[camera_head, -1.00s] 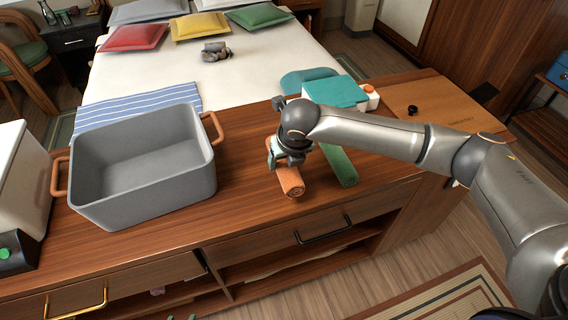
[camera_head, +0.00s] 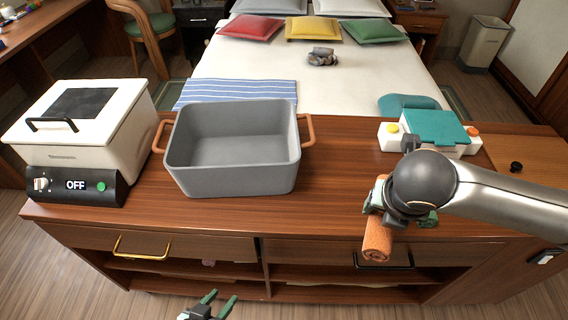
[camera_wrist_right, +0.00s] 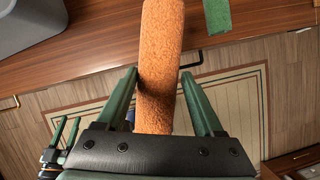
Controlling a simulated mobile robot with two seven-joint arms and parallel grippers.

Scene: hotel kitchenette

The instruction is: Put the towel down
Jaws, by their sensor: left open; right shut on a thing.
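A rolled orange towel (camera_head: 377,238) is between the fingers of my right gripper (camera_head: 398,208), near the front edge of the wooden counter. In the right wrist view the orange towel (camera_wrist_right: 158,70) runs lengthwise between the two green fingers (camera_wrist_right: 165,85), overlapping the counter edge and the floor beyond. My right gripper is shut on it. I cannot tell how high it is above the counter. My left gripper (camera_head: 212,304) is open and empty, low in front of the drawers. It also shows at the left of the right wrist view (camera_wrist_right: 66,132).
A grey bin (camera_head: 233,178) with orange handles stands mid-counter (camera_head: 320,215). A white cooker (camera_head: 115,130) reading OFF is at left. A teal-lidded box (camera_head: 436,128) is at back right. A green strip (camera_wrist_right: 216,16) lies on the counter. Free counter lies right of the bin.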

